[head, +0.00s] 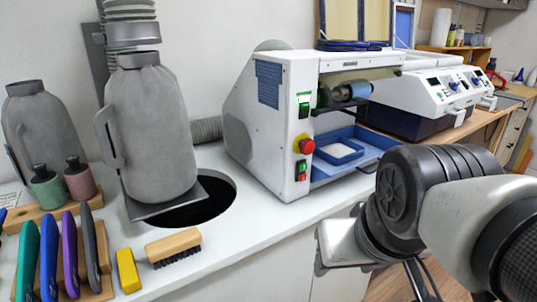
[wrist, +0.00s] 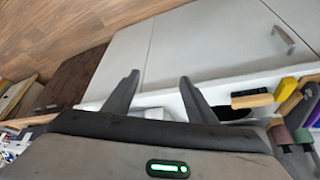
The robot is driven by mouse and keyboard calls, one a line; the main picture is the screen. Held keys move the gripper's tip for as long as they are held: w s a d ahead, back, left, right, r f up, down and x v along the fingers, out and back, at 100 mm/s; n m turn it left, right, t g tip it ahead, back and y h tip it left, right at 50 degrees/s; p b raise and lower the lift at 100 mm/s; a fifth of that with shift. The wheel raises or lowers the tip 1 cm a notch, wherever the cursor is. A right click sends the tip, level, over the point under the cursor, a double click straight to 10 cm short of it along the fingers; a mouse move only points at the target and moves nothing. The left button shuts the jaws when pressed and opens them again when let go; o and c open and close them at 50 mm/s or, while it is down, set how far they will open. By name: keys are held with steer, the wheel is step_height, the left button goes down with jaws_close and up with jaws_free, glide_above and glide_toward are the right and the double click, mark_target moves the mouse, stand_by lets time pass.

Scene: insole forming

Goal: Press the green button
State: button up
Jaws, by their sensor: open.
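A white machine (head: 268,110) stands on the counter in the head view. Its front edge carries a green switch (head: 304,105) at the top and a round red knob (head: 305,144) on a yellow base below it. A small panel (head: 301,171) with a red and a green spot sits lower still; it is small in the picture. My gripper is open and empty in the wrist view (wrist: 158,88), its two fingers apart. In the head view my arm is at the lower right, in front of the counter, well apart from the machine's buttons. The wrist view does not show the buttons.
A blue tray (head: 345,153) sits in the machine's opening. A brush (head: 173,245), a yellow block (head: 128,270) and several coloured tools stand at the left of the white counter (head: 250,228). Cabinet doors (wrist: 190,45) face my gripper.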

jaws_close()
stand_by(1.7)
